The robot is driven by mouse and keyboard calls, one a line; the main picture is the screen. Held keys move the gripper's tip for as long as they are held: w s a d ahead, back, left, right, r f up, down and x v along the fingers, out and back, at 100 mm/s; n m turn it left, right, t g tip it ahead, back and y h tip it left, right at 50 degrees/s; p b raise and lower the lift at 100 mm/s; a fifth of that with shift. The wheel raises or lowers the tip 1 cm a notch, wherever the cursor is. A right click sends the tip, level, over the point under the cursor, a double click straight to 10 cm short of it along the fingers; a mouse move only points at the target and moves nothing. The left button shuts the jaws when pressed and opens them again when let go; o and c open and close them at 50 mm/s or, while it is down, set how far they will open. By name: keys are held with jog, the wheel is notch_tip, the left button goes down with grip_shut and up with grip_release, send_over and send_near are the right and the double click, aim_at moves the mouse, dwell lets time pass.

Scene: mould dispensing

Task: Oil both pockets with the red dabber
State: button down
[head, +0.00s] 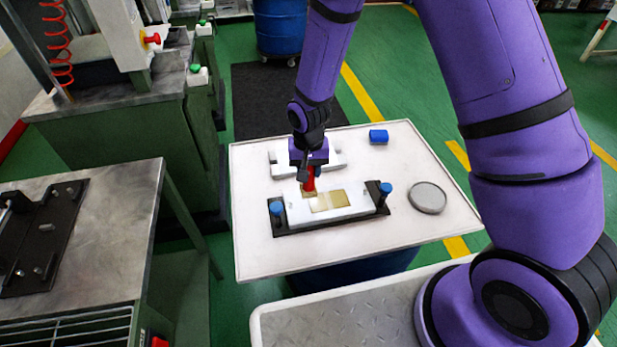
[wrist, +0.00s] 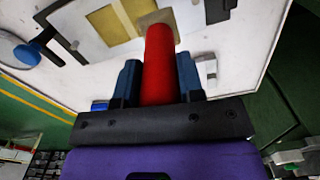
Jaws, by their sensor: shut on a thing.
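My gripper (head: 305,174) is shut on the red dabber (head: 309,180). The dabber also shows between the two fingers in the wrist view (wrist: 159,65). It points down at the left end of the white mould block (head: 352,207). The block has a larger gold pocket (head: 330,200) on the right, also visible in the wrist view (wrist: 110,25). A smaller gold pocket (head: 309,194) on the left is partly covered by the dabber. The dabber's tip is at or just above this left pocket; I cannot tell whether it touches.
The block sits in a black fixture (head: 290,231) with blue-topped clamps (head: 386,188) at both ends. A white holder (head: 280,170) stands behind. A blue cylinder (head: 378,136) and a round grey dish (head: 429,196) lie on the white table (head: 265,258). The table's front is clear.

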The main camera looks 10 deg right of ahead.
jog(key=shift+r, duration=1.7)
